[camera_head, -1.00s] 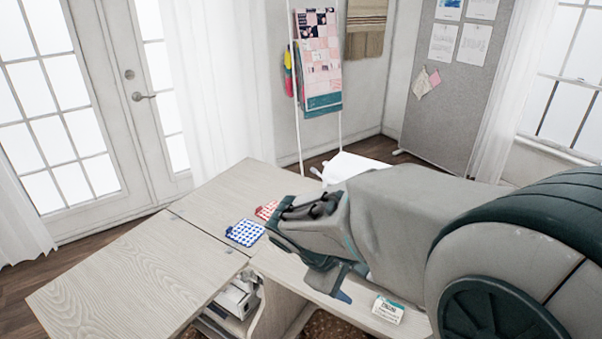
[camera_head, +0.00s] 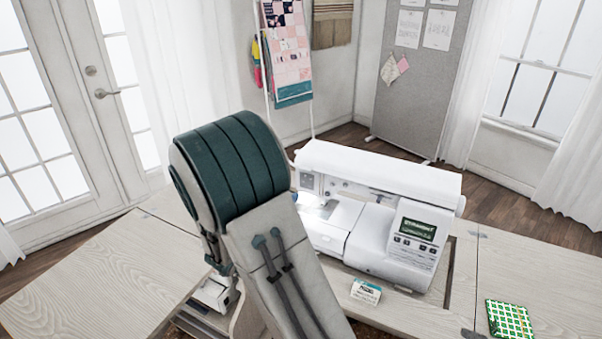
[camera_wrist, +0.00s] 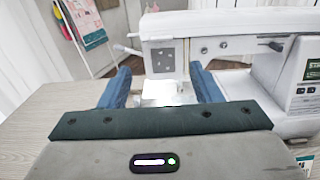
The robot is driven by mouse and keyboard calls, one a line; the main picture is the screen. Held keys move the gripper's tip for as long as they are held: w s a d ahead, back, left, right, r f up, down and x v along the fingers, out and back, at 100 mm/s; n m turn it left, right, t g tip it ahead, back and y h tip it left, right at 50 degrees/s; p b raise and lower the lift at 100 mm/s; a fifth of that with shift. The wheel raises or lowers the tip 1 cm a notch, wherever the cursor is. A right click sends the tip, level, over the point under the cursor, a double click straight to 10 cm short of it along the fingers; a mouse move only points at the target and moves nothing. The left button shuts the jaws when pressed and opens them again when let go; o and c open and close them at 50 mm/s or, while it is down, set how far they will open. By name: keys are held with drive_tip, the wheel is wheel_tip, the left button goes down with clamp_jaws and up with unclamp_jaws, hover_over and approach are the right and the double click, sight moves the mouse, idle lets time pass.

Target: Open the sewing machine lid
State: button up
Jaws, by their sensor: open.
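A white sewing machine (camera_head: 375,225) stands in the cabinet top, with its long white lid (camera_head: 380,172) along the upper edge lying flat and closed. Its screen and buttons face me on the right end. In the wrist view the machine (camera_wrist: 220,45) is straight ahead, its left end and needle area in the middle. My gripper (camera_wrist: 160,85) is open and empty, with its blue fingers apart in front of the lit needle area and below the lid's level. In the head view my arm hides the fingers and the machine's lower left side.
The pale wooden cabinet top (camera_head: 105,275) extends left. A small labelled box (camera_head: 366,291) lies in front of the machine. A green patterned cloth item (camera_head: 510,319) lies at the right. A rack with a quilt (camera_head: 287,45) and a grey board (camera_head: 415,85) stand behind.

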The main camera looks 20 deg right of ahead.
sight(304, 170)
drive_tip(key=p+x, duration=0.1)
drive_tip(key=x, duration=1.1)
drive_tip(key=shift+p, duration=0.4)
